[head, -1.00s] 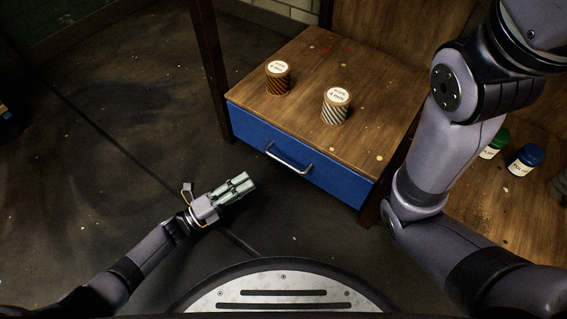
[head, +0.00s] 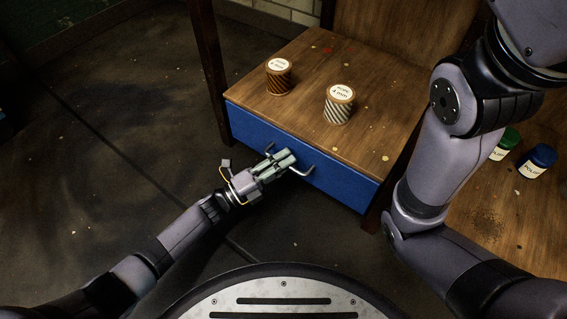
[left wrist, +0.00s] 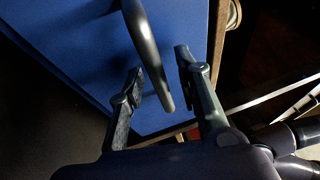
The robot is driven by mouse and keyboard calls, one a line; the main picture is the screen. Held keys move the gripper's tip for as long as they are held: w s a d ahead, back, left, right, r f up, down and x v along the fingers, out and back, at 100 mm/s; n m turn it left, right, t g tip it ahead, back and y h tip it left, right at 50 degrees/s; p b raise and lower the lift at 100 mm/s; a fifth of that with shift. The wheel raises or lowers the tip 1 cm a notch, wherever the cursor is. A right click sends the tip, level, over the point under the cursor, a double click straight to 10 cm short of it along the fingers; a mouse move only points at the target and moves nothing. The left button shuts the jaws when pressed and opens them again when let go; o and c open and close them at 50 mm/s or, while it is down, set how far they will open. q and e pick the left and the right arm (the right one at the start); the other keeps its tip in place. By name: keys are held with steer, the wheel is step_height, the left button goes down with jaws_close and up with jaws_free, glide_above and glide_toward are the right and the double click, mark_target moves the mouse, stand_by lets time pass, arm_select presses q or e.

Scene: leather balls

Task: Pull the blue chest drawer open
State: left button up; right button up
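The blue drawer (head: 335,183) sits shut under the wooden top of the chest and shows no gap at its front. Its metal bar handle (head: 305,171) is partly hidden by my left gripper (head: 288,157). In the left wrist view the handle (left wrist: 146,45) runs down between the two fingers of my left gripper (left wrist: 162,75), against the blue drawer front (left wrist: 75,45). The fingers stand apart on either side of the bar; I see space beside it, and no clear contact. My right gripper is out of view.
A green-lidded jar (head: 507,141) and a blue-lidded jar (head: 539,160) stand on wood at the right. The dark floor (head: 110,130) at left is clear.

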arm_select(q)
steer(key=shift+c, duration=0.5)
jaws_close()
steer(key=shift+f, duration=0.1)
